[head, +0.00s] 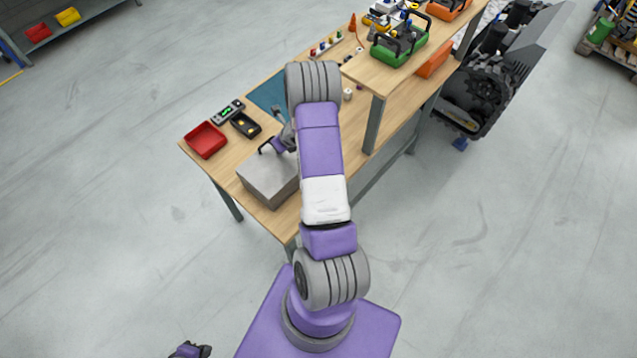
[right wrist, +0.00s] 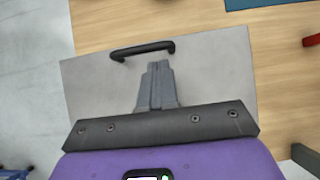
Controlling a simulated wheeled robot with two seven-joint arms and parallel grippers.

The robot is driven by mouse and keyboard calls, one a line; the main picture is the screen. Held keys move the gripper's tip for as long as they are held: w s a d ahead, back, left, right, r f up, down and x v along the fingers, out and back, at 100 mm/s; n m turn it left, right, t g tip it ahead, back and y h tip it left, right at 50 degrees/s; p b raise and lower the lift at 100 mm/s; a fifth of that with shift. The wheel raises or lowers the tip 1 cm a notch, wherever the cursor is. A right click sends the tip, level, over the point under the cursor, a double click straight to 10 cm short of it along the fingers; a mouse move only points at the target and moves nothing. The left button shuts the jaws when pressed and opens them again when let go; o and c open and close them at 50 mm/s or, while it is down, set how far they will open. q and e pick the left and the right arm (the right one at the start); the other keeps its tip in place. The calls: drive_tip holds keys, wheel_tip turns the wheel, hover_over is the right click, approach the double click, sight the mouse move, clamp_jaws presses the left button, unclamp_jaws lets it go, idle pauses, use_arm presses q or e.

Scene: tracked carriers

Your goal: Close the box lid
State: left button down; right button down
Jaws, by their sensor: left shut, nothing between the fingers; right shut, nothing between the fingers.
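The box (head: 268,182) is a plain grey block at the near left corner of the workbench. Its lid (right wrist: 205,75) fills the middle of the right wrist view as a flat grey panel, with a black bar handle (right wrist: 143,49) along its far edge. No opening shows; I cannot tell whether the lid is fully down. My right gripper (right wrist: 158,66) is shut and empty over the panel, its tips just short of the handle; contact is unclear. In the head view my right arm partly hides it. My left gripper (head: 190,351) is shut at the bottom edge, away from the bench.
A red tray (head: 206,140), a small black tray (head: 245,125) and a meter (head: 229,111) lie beyond the box. A blue mat (head: 268,96) lies further back. A raised shelf (head: 372,76) with a green carrier (head: 399,50) stands to the right. Floor left of the bench is clear.

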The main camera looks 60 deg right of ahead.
drive_tip(key=shift+b+x, duration=0.6)
drive_tip(key=shift+x, duration=0.3)
drive_tip(key=shift+a+f, duration=0.1)
drive_tip(key=shift+a+f, duration=0.1)
